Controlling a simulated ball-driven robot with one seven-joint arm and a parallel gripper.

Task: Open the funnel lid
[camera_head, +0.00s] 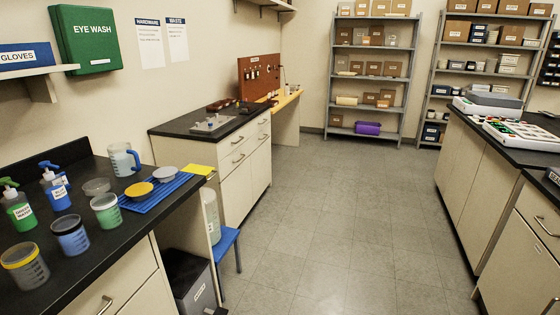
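A flat yellow piece (200,169) shows just past the right end of the left dark counter. It may be the funnel lid; it looks roughly level, and I cannot tell its hinge or whether it is shut. Below it a whitish jug (212,217) stands on a blue stool (229,241), partly hidden by the counter's end panel. The funnel body itself is not clearly visible. My gripper is not in view.
A grey bin (190,285) stands below, near the stool. The tiled floor (330,220) is clear between the left and right counters.

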